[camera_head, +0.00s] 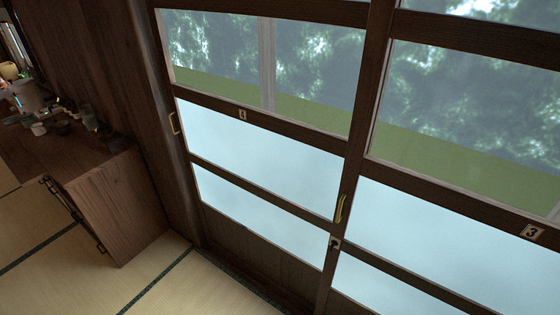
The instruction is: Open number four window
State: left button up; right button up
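The number four window (250,190) is the left sliding panel, with dark wood bars, clear glass above and frosted panes below. A small plate (242,114) on its crossbar appears to read 4. A brass handle (174,123) is at its left edge. Another brass handle (341,208) is on the upright between the two panels, with a small metal latch (335,242) below it. The panel's left edge appears to meet the frame, with no gap visible. Neither of my grippers is in view.
The right panel (450,230) bears a plate (532,232) reading 3. A wooden cabinet (118,210) stands at the left near the window, with several small items on top. Bare tatami (195,290) lies in front of the window's lower left.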

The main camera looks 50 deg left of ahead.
aim_at(265, 184)
jog(key=u, duration=1.8)
jog(key=i+j, duration=0.25)
jog(key=i, duration=0.15)
jog(key=i+j, duration=0.2)
jog(key=i, duration=0.2)
jog(key=i+j, duration=0.25)
jog(key=i, duration=0.15)
jog(key=i+z, duration=0.05)
